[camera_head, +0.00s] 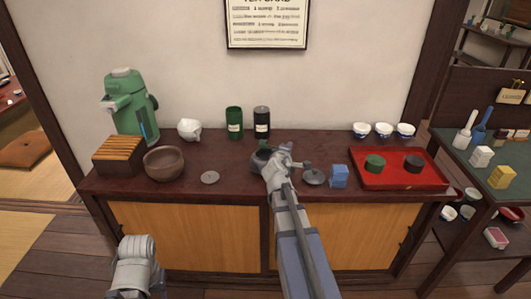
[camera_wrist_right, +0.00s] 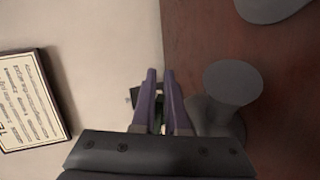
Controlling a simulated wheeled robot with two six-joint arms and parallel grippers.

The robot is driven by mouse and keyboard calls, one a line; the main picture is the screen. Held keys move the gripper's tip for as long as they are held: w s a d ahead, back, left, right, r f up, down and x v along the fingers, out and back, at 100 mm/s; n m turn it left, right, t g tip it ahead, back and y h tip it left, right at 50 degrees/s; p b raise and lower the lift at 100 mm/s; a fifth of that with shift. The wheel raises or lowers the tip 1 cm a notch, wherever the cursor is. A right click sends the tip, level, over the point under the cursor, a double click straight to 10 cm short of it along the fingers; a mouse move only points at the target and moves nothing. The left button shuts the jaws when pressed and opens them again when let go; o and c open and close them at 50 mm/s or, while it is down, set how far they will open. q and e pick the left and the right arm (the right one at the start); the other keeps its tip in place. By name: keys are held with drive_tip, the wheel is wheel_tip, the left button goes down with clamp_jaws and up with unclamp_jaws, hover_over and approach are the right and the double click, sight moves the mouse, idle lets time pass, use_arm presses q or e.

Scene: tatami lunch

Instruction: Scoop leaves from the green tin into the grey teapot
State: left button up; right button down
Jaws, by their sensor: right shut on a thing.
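The green tin (camera_head: 234,122) stands upright at the back of the counter. The grey teapot (camera_head: 260,160) is in front of it, partly hidden by my right gripper (camera_head: 270,163). In the right wrist view the teapot's flared grey handle (camera_wrist_right: 232,85) is close beside my right gripper (camera_wrist_right: 160,75). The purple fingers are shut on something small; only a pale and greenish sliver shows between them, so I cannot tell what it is. I cannot see any leaves. My left arm shows at the lower left, with its fingers out of sight.
A black tin (camera_head: 262,122) stands right of the green one. A grey lid (camera_head: 314,177), blue box (camera_head: 339,176) and red tray (camera_head: 385,180) lie to the right. A brown bowl (camera_head: 164,163), grey disc (camera_head: 210,177) and white pitcher (camera_head: 189,129) are left.

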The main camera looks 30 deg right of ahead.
drive_tip(key=w+a+r+n+g+h+p, duration=0.3)
drive_tip(key=w+r+n+p, duration=0.15)
drive_tip(key=r+n, duration=0.35)
drive_tip(key=w+a+n+h+b, duration=0.3)
drive_tip(key=w+a+n+b, duration=0.1)
drive_tip(key=w+a+n, duration=0.3)
drive_tip(key=shift+w+a+f, duration=0.3)
drive_tip(key=shift+a+f, duration=0.1)
drive_tip(key=shift+a, duration=0.3)
idle(0.5)
